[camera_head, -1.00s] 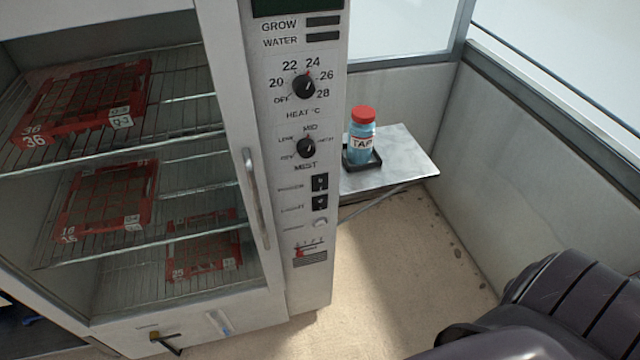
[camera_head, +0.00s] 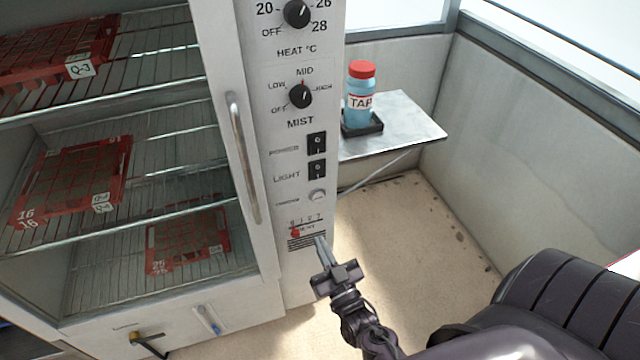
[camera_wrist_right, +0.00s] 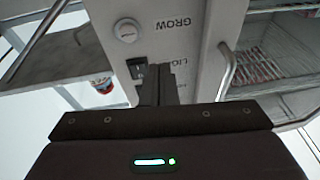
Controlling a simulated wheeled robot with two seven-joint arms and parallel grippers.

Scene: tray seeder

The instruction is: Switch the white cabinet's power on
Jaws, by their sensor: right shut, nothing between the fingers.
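The white cabinet (camera_head: 267,215) stands at the left of the head view, with a control panel on its right front post. Its black POWER rocker switch (camera_head: 317,142) sits below the MIST dial, just above the LIGHT switch (camera_head: 317,169). I cannot tell which way the POWER rocker is set. My right gripper (camera_head: 320,242) is shut and empty, low in front of the panel and below both switches. In the right wrist view its fingers (camera_wrist_right: 159,85) point toward the panel, beside a black switch (camera_wrist_right: 137,68) that they partly hide. My left gripper is out of view.
The HEAT dial (camera_head: 297,13) and MIST dial (camera_head: 301,96) are above the switches. The long door handle (camera_head: 243,158) stands left of the panel. A blue TAP bottle (camera_head: 360,90) stands on a side shelf (camera_head: 410,125).

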